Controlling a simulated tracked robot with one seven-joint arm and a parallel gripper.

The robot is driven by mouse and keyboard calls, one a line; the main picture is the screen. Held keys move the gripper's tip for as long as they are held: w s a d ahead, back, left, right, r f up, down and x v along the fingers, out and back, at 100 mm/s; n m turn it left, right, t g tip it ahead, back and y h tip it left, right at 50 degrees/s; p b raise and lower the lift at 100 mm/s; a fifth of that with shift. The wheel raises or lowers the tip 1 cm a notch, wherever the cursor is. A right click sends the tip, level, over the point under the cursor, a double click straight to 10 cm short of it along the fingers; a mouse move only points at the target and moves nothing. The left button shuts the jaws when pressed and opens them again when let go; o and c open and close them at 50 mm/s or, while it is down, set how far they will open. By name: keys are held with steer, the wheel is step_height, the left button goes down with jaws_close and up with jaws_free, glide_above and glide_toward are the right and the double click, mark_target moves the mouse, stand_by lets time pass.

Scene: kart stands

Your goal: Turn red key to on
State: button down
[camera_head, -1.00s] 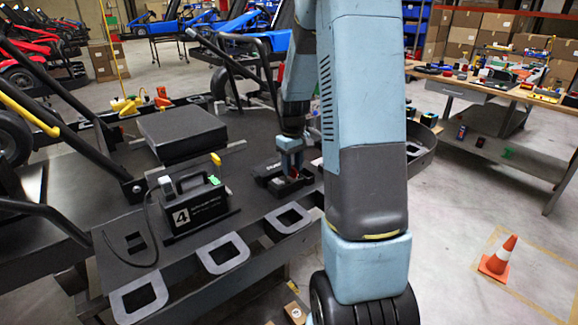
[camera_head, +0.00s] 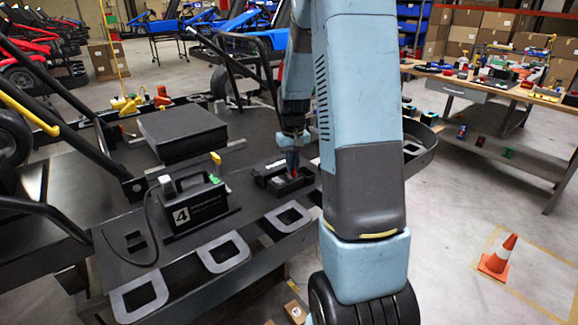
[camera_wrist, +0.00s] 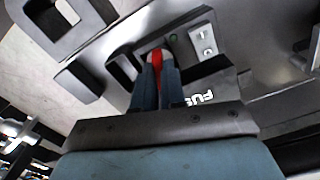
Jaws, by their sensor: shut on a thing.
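The red key (camera_wrist: 157,58) shows between my gripper's two blue-grey fingers (camera_wrist: 157,82) in the wrist view. My gripper is shut on it, and the fingers cover much of the key. In the head view my gripper (camera_head: 293,163) points down at a black housing (camera_head: 272,180) on the kart's dark deck, with a little red showing at the fingertips. The key's base and any on/off marks are hidden or too small to read. White lettering (camera_wrist: 199,97), partly cut off, shows beside the fingers in the wrist view.
A black box marked 4 (camera_head: 195,205) with a handle and cable stands left of the housing. A black padded block (camera_head: 182,132) lies behind it. Grey loop brackets (camera_head: 222,252) line the deck's near edge. A traffic cone (camera_head: 497,256) stands on open floor at right.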

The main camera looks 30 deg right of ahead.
steer(key=shift+m, duration=1.2)
steer(key=m, duration=0.5)
steer(key=shift+a, duration=0.1)
steer(key=shift+m, duration=0.5)
steer(key=m, duration=0.6)
steer(key=shift+w, duration=0.1)
steer(key=c, duration=1.1)
jaws_free()
